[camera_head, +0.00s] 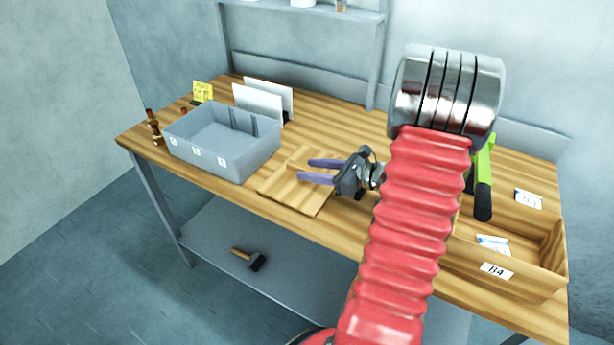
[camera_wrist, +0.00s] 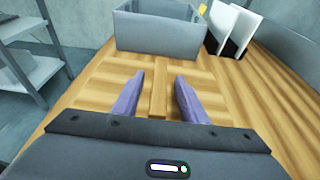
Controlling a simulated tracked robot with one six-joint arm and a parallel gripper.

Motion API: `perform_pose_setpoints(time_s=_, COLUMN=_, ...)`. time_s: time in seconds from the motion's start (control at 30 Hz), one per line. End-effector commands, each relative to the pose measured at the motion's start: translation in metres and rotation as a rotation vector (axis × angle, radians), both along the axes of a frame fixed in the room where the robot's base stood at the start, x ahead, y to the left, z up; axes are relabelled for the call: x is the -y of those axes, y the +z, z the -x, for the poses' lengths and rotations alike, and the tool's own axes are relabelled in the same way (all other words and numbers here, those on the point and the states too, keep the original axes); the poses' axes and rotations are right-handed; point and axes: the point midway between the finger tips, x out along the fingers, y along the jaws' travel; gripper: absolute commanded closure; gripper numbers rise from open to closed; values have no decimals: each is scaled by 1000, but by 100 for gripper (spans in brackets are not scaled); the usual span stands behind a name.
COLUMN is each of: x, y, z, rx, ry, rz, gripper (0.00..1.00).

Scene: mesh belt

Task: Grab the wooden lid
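The wooden lid (camera_head: 292,196) lies flat on the workbench, right of the grey bin. Its colour is close to that of the bench top. In the wrist view, its raised bar handle (camera_wrist: 158,95) runs lengthwise between my two purple fingers. My gripper (camera_head: 304,170) is over the lid with its fingers apart. In the wrist view my gripper (camera_wrist: 159,76) shows a gap on each side of the handle, with no clear contact. I cannot tell the exact height of the fingertips above the lid. Part of the lid is hidden by my gripper.
The grey bin (camera_head: 245,162) stands just left of the lid, with white panels (camera_head: 257,103) behind it. Brown bottles (camera_head: 154,127) stand at the left end. A wooden box (camera_head: 526,278) and a green-and-black tool (camera_head: 483,180) are at the right. A hammer (camera_head: 249,258) lies on the lower shelf.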

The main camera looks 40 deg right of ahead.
Motion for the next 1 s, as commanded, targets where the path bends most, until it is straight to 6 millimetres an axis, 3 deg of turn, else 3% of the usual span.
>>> perform_pose_setpoints(time_s=0.3, x=0, y=0, z=0, rx=0, ry=0, rz=0, gripper=61)
perform_pose_setpoints(time_s=0.87, x=0, y=0, z=1, rx=0, ry=-1, rz=0, gripper=100)
perform_pose_setpoints(time_s=1.0, x=0, y=0, z=1, rx=0, ry=-1, rz=-1, gripper=100)
